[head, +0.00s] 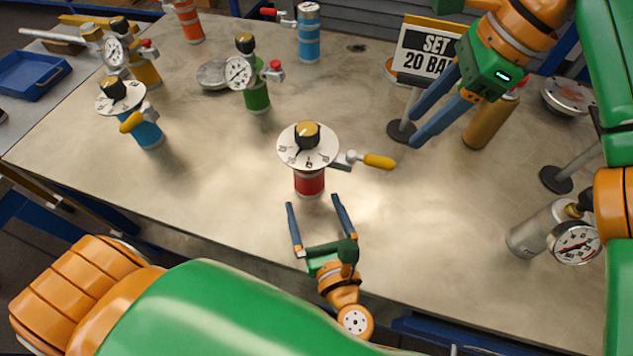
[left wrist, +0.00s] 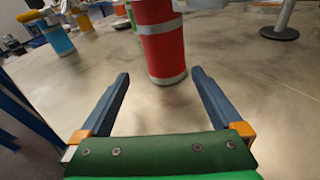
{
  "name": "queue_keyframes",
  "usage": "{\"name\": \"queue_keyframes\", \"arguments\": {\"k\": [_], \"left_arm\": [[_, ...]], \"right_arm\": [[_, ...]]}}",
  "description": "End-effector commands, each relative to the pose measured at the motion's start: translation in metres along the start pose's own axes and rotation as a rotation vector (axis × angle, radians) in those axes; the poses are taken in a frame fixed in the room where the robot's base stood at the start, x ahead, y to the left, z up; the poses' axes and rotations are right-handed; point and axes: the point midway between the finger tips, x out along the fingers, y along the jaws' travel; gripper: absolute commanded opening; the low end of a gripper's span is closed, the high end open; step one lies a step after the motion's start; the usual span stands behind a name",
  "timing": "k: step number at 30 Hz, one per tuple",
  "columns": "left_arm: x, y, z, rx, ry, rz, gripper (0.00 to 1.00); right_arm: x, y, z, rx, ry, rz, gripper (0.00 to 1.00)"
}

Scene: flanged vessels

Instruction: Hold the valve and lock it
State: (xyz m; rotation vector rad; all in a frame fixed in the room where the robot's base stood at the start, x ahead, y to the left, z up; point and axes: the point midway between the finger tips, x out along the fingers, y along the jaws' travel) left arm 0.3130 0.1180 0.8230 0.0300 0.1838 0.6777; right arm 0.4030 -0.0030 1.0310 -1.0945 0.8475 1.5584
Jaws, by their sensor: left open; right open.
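A red valve vessel (head: 309,181) stands upright near the middle of the table, with a white dial (head: 290,150), a black and gold knob (head: 308,135) and a yellow-ended side lever (head: 378,161) pointing right. Its red body also shows in the left wrist view (left wrist: 163,45), ahead of and between the fingers. My left gripper (head: 317,207) is open and empty, just in front of the red vessel and not around it. My right gripper (head: 427,110) is open and empty, to the upper right of the vessel, beside the sign. The vessel's top is out of the left wrist view.
A sign (head: 428,52) reading "SET" and "20 BA", partly hidden, stands on a round base. Blue (head: 147,134), green (head: 257,97) and other vessels stand behind and left. A grey vessel with a gauge (head: 530,233) is at right. Table around the red vessel is clear.

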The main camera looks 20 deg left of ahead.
Motion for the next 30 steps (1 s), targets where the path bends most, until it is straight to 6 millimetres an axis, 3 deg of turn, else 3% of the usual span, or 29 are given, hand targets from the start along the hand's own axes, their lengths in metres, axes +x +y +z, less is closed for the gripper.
{"name": "queue_keyframes", "arguments": {"k": [6,18,28,30], "left_arm": [[0.029,-0.009,0.030,-0.084,-0.139,0.106,1.00],[0.092,-0.002,0.043,-0.097,-0.159,0.116,1.00],[0.101,-0.001,0.044,-0.098,-0.157,0.114,1.00],[0.101,-0.001,0.044,-0.098,-0.157,0.114,0.84]], "right_arm": [[0.000,0.000,0.000,0.000,0.000,0.000,0.50],[0.000,0.000,0.000,0.000,0.000,0.000,0.50],[0.000,0.000,0.000,0.000,0.000,0.000,0.50],[0.000,0.000,0.000,0.000,0.000,0.000,0.50]]}}
